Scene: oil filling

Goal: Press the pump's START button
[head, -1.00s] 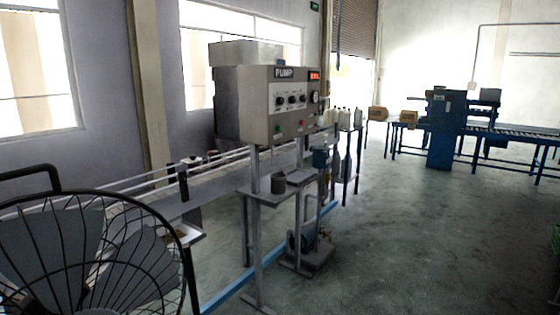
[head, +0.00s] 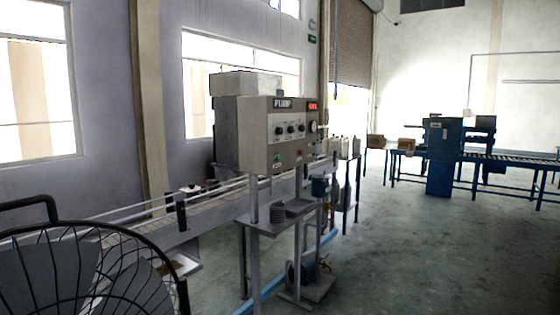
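The pump control box (head: 255,136) is a grey-beige cabinet on a metal stand in the middle of the head view. Its front panel carries a "PUMP" label (head: 283,103), a small red display (head: 312,106), several dark knobs (head: 291,130) and a round gauge (head: 312,126). A green button (head: 278,157) sits low on the panel, with a small label under it too small to read. A red button (head: 299,153) is to its right. Neither of my grippers is in view.
A black wire fan (head: 90,270) fills the lower left. A conveyor (head: 150,212) runs behind the pump stand. A motor (head: 301,271) sits on the floor under it. A blue machine (head: 443,155) with a roller conveyor stands at the right. The floor (head: 430,250) at the right front is clear.

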